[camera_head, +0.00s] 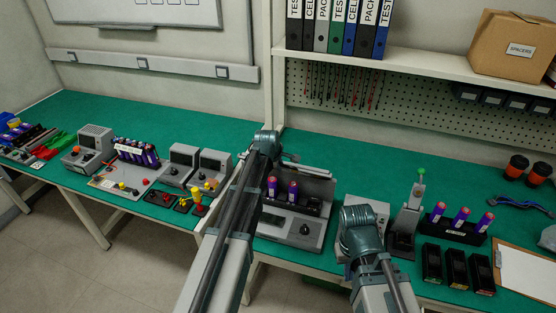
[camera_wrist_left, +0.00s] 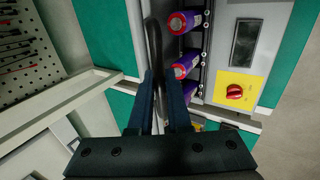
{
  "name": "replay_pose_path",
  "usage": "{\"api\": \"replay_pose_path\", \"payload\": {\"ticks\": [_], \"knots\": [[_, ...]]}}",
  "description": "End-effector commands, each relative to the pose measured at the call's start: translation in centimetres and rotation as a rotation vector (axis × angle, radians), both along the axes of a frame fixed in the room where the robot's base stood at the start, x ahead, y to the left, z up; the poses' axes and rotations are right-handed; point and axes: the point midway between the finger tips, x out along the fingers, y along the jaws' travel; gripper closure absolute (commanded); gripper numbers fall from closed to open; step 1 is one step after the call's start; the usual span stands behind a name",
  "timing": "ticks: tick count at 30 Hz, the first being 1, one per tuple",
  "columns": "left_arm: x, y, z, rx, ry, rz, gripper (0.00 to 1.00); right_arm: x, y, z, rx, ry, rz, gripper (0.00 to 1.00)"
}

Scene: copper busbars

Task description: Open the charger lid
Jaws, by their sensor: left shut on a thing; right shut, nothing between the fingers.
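The charger (camera_head: 290,228) stands on the bench, mid-right in the head view. In the left wrist view the lid appears as a thin dark slab (camera_wrist_left: 153,45), seen nearly edge-on. My left gripper (camera_wrist_left: 160,95) is shut on the lid's edge. The charger face shows a dark display (camera_wrist_left: 247,40) and a red knob (camera_wrist_left: 234,92) on a yellow plate. My right gripper (camera_head: 360,220) is shut and empty, right of the charger; its fingertips are hard to make out.
A grey press-like stand (camera_head: 408,215) and a black holder with purple cells (camera_head: 455,231) stand to the right. Several black boxes (camera_head: 455,267) and a clipboard (camera_head: 525,272) lie near the front edge. Instruments (camera_head: 182,165) stand to the left.

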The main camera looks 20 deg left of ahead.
Motion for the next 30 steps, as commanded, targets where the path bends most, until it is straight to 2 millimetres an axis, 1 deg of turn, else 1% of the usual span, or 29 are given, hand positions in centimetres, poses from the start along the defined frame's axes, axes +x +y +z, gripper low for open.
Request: {"api": "replay_pose_path", "payload": {"ticks": [1, 3, 7, 12, 15, 17, 30], "knots": [[1.5, 0.0, 1.5, 0.000, 0.043, -0.002, 1.00, 0.0, 0.0, 2.0, 0.000, 0.000, 0.001, 1.00], [2.2, 0.0, 2.0, 0.003, 0.110, -0.001, 1.00, 0.0, 0.0, 3.1, 0.000, 0.000, 0.001, 1.00], [3.6, -0.1, 2.7, 0.007, 0.234, -0.002, 1.00, 0.0, 0.0, 4.8, 0.000, 0.000, 0.002, 1.00], [5.6, -0.2, 3.3, 0.012, 0.395, -0.001, 1.00, 0.0, 0.0, 6.2, 0.000, 0.000, 0.001, 1.00], [6.7, -0.2, 3.5, 0.016, 0.481, -0.001, 1.00, 0.0, 0.0, 6.7, 0.001, 0.000, -0.001, 1.00], [7.1, -0.2, 3.6, 0.017, 0.507, 0.000, 1.00, 0.0, 0.0, 6.8, 0.001, 0.000, -0.001, 1.00], [10.3, -0.4, 3.6, 0.017, 0.508, 0.000, 1.00, 0.0, 0.0, 6.8, 0.001, 0.000, -0.002, 1.00]]}}
